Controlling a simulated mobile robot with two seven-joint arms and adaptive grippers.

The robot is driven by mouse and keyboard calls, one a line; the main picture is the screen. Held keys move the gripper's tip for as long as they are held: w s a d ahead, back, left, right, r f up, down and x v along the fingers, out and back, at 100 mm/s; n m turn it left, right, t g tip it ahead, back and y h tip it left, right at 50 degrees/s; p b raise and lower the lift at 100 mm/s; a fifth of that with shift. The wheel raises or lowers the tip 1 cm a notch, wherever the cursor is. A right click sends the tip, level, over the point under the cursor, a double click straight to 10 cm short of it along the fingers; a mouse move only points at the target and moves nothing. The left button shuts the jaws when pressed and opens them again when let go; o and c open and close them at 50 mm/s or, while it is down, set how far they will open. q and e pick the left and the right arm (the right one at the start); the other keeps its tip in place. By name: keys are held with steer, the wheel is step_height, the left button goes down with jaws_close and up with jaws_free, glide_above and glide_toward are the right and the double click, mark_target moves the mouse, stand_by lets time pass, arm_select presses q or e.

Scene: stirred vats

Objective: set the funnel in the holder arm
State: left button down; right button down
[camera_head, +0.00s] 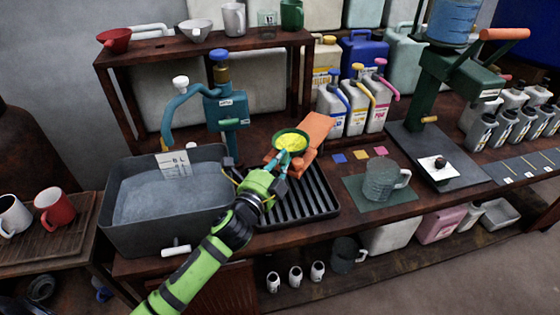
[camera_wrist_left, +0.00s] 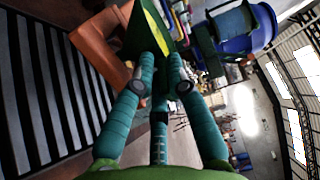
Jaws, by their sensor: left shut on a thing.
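The funnel (camera_head: 291,140) is green outside with a bright yellow inside, and it is mouth up above the black ribbed drip tray. My left gripper (camera_head: 284,161) is shut on it from the front; in the left wrist view the teal fingers close on the green funnel (camera_wrist_left: 130,42). The orange holder arm (camera_head: 316,129) is just right of and behind the funnel, and shows in the left wrist view (camera_wrist_left: 98,48). Whether the funnel touches or sits in the holder is hidden. My right gripper is not in view.
The ribbed drip tray (camera_head: 322,207) lies below, with a grey basin (camera_head: 118,222) on its left. A blue-green pump (camera_head: 228,108) stands behind. A glass jug (camera_head: 380,183) is on a green mat at right. The upper shelf bears a red funnel (camera_head: 115,40) and a white funnel (camera_head: 195,30).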

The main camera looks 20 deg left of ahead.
arm_select(q)
steer(key=shift+s+f, duration=0.15)
steer(key=shift+f, duration=0.6)
steer(key=shift+a+r, duration=0.1)
steer(key=shift+a, duration=0.05)
steer(key=c, duration=1.2)
jaws_free()
steer(key=shift+r, duration=0.15)
steer(key=s, duration=0.4)
steer(key=s+a, duration=0.1)
steer(key=s, duration=0.7)
steer(key=shift+a, duration=0.15)
steer(key=shift+w, duration=0.1)
